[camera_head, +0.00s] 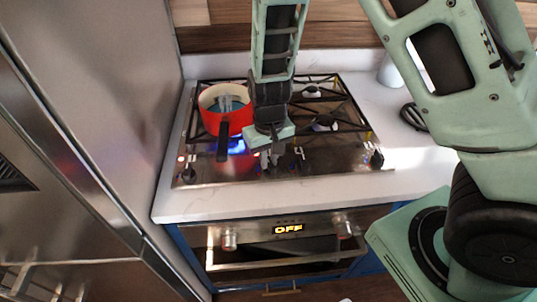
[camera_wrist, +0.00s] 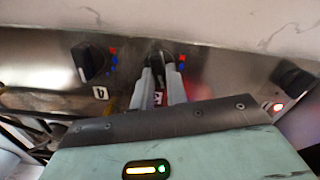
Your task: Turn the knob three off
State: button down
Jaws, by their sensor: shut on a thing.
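My gripper (camera_head: 269,160) points down at the front control strip of the gas cooktop (camera_head: 335,160). In the wrist view, its two fingers (camera_wrist: 159,90) are shut on a black stove knob (camera_wrist: 158,55), one on each side of it. A red mark shows between the fingers, but I cannot read a number there. A second black knob (camera_wrist: 92,62) stands to the left, apart from the fingers, near a label with a 4. In the head view the held knob is mostly hidden by my gripper.
A red pot (camera_head: 212,118) with a dark handle sits on the left burner, with blue flame (camera_head: 236,146) beside it. More knobs are at the strip's left (camera_head: 188,175) and right (camera_head: 376,159) ends. The oven display (camera_head: 288,229) reads OFF.

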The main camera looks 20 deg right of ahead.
aim_at(269, 161)
jog(key=shift+d+m+p, duration=0.1)
jog(key=shift+m+p, duration=0.65)
jog(key=shift+m, duration=1.15)
jog(key=c, duration=1.4)
grip_release()
notch_tip(269, 161, up, 18)
jog(key=shift+f, duration=0.25)
